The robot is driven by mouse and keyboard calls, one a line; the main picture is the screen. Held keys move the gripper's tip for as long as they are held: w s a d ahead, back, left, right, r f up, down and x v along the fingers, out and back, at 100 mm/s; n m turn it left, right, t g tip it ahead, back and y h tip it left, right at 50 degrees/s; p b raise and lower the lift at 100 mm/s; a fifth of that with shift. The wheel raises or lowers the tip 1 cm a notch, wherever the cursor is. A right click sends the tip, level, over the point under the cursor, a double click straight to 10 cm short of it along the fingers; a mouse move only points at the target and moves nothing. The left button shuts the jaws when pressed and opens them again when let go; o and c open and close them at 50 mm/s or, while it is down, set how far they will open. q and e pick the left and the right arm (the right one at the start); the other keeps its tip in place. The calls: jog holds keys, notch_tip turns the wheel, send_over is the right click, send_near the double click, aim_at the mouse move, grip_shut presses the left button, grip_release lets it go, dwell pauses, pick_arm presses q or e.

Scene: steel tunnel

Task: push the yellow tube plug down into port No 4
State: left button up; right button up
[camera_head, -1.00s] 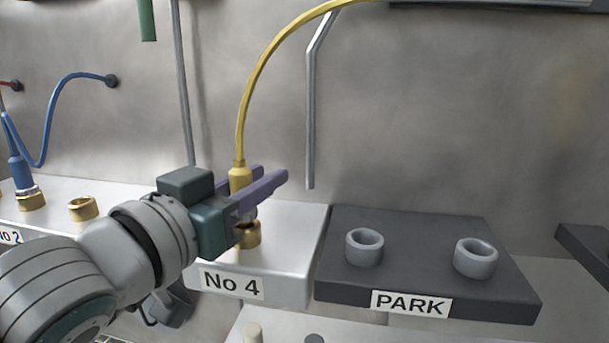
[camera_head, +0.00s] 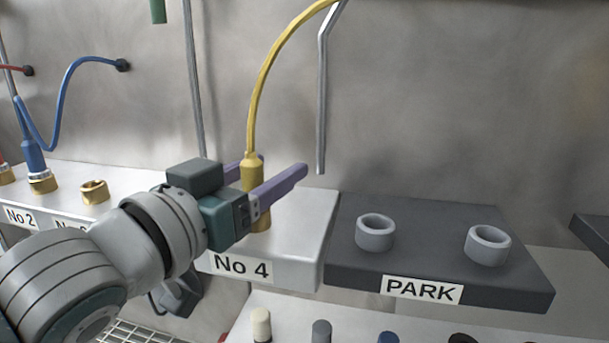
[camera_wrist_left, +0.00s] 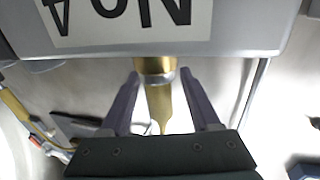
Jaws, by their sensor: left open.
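The yellow tube plug (camera_head: 252,173) stands upright at port No 4 (camera_head: 262,221), with its yellow tube arching up to the right. My left gripper (camera_head: 280,164) is open, with one purple finger on each side of the plug. The near finger hides part of the plug's lower end in the head view. In the left wrist view the plug (camera_wrist_left: 159,103) lines up with the brass port ring (camera_wrist_left: 153,64), with gaps to both fingers. How deep it sits is hard to tell. My right gripper is not in view.
The dark PARK block (camera_head: 345,262) with two empty grey rings stands right of the No 4 block (camera_head: 310,232). An empty brass port (camera_head: 94,191) and a blue plug (camera_head: 34,158) are to the left. A grey rod (camera_head: 322,100) hangs behind.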

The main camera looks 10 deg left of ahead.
aim_at(245, 183)
pick_arm(q)
jog(key=p+v, duration=0.2)
jog(key=v, duration=0.7)
jog(key=shift+s+a, duration=0.1)
jog(key=shift+s, duration=0.25)
jog(key=s+a+r+n+g+y+p, duration=0.1)
jog(key=s+a+r+g+y+p, duration=0.15)
jog(key=s+r+g+p, duration=1.1)
jog(key=s+a+r+y+p, duration=0.1)
jog(key=s+r+y+p, duration=0.45)
jog(key=p, duration=1.65)
notch_tip(245, 183, up, 38)
jog(key=h+p, duration=0.3)
jog(key=p, duration=3.1)
jog(key=shift+s+f, duration=0.15)
jog(key=shift+s, duration=0.05)
jog(key=shift+d, duration=0.1)
